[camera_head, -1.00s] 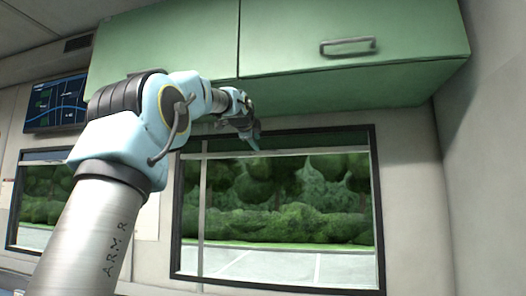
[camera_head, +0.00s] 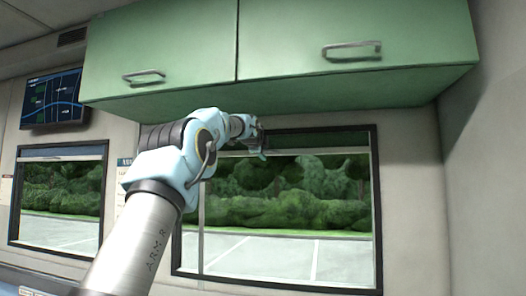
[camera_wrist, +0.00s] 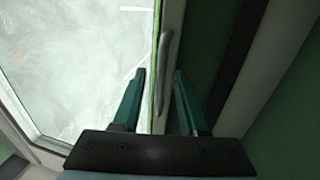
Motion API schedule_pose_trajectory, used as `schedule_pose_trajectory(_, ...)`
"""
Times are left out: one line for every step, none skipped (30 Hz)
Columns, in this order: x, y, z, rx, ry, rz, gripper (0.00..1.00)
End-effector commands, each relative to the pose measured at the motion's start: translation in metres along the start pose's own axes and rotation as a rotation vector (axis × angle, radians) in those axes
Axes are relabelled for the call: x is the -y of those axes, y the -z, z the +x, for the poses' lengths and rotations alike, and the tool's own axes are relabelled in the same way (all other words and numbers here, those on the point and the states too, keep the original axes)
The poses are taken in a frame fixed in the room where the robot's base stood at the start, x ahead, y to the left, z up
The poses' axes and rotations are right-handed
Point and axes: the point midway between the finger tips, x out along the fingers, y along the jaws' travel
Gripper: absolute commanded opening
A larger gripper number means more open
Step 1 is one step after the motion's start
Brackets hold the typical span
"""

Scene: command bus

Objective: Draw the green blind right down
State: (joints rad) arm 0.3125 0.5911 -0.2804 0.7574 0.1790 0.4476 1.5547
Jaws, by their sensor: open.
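The green blind (camera_head: 325,142) shows as a short dark green strip across the top of the right window, with a pale bar along its lower edge. Most of the window below it is bare. In the wrist view, turned on its side, the green blind (camera_wrist: 203,55) lies right of its pale bar (camera_wrist: 173,30). A grey handle (camera_wrist: 164,62) stands out by this bar. My gripper (camera_wrist: 159,73) is open, its two teal fingers either side of the handle's near end. I cannot tell if they touch it. In the head view my gripper (camera_head: 263,153) is at the blind's left part.
A green overhead cupboard (camera_head: 300,90) with grey handles juts out just above my gripper and the window. A second window (camera_head: 60,200) with a bluish blind (camera_head: 62,151) and a wall screen (camera_head: 53,100) are at left. A bare wall (camera_head: 495,190) closes the right side.

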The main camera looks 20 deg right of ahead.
Motion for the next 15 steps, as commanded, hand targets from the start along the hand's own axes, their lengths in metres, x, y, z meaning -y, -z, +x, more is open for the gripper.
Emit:
schedule_pose_trajectory(-0.0002,0.0000,-0.0001,0.000,0.000,0.000,0.42)
schedule_pose_trajectory(-0.0002,0.0000,-0.0001,0.000,0.000,0.000,0.42)
schedule_pose_trajectory(-0.0002,-0.0001,-0.0002,0.000,0.000,0.000,0.41)
schedule_pose_trajectory(-0.0002,-0.0001,-0.0002,0.000,0.000,0.000,0.38)
schedule_pose_trajectory(-0.0001,-0.0001,-0.0002,0.000,0.000,0.000,0.34)
schedule_pose_trajectory(-0.0001,-0.0002,-0.0003,0.000,0.000,0.000,0.30)
schedule_pose_trajectory(-0.0001,-0.0001,-0.0003,0.000,0.000,0.000,0.27)
schedule_pose_trajectory(-0.0001,-0.0002,-0.0003,0.000,0.000,0.000,0.23)
schedule_pose_trajectory(-0.0001,-0.0002,-0.0003,0.000,0.000,0.000,0.19)
schedule_pose_trajectory(-0.0001,-0.0002,-0.0004,0.000,0.000,0.000,0.15)
schedule_pose_trajectory(-0.0001,-0.0002,-0.0004,0.000,0.000,0.000,0.12)
schedule_pose_trajectory(-0.0001,-0.0002,-0.0004,0.000,0.000,0.000,0.07)
schedule_pose_trajectory(-0.0001,-0.0002,-0.0004,0.000,0.000,0.000,0.04)
schedule_pose_trajectory(-0.0001,-0.0002,-0.0004,0.000,0.000,0.000,0.01)
schedule_pose_trajectory(-0.0001,-0.0002,-0.0004,0.000,0.000,0.000,0.00)
